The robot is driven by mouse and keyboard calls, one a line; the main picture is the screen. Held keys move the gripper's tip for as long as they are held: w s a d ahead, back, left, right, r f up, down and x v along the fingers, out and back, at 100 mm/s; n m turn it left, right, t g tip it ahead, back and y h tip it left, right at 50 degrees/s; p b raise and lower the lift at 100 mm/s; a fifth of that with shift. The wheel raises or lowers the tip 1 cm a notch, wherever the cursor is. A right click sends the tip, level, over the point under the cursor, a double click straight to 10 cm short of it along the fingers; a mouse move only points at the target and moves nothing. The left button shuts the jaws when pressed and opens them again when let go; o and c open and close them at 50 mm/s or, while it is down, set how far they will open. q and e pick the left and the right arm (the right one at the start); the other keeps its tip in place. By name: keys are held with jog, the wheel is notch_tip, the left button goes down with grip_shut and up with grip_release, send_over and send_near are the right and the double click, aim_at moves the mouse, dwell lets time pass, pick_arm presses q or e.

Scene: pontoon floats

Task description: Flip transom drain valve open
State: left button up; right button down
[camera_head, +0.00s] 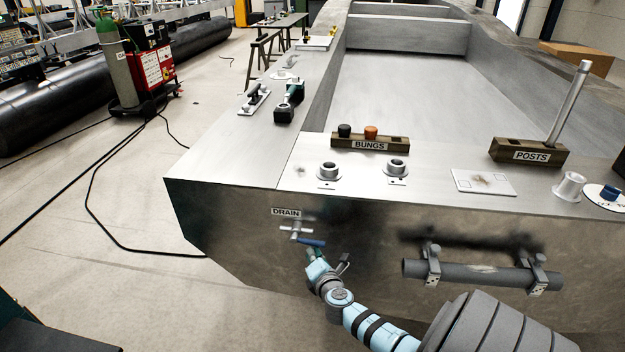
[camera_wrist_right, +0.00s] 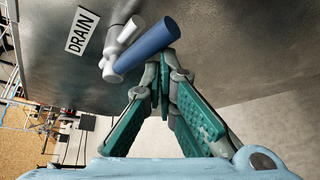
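The transom drain valve (camera_head: 296,229) sits on the grey transom below a white DRAIN label (camera_head: 286,212). It has a pale metal cross-shaped body and a blue lever handle (camera_head: 312,242) pointing to the right in the head view. In the right wrist view the blue handle (camera_wrist_right: 146,48) lies across, just beyond my fingertips. My right gripper (camera_wrist_right: 166,68) has its fingertips together right at the handle's lower side; contact is hard to tell. In the head view this gripper (camera_head: 315,262) is just below the handle. My left gripper is not in view.
A grey pipe (camera_head: 470,273) in two brackets stands out from the transom at the right. On the deck above are a BUNGS block (camera_head: 370,143), two metal fittings (camera_head: 328,172) and a POSTS block (camera_head: 525,152). Open floor lies left of the hull.

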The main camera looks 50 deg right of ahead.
notch_tip(320, 180, down, 5)
jog(key=a+b, duration=0.1)
jog(key=b, duration=0.4)
jog(key=s+a+r+p, duration=0.4)
jog(key=s+a+r, duration=0.1)
jog(key=a+r, duration=0.1)
jog(key=shift+s+a+p, duration=0.25)
jog(key=shift+a+p, duration=0.1)
jog(key=shift+r, duration=0.1)
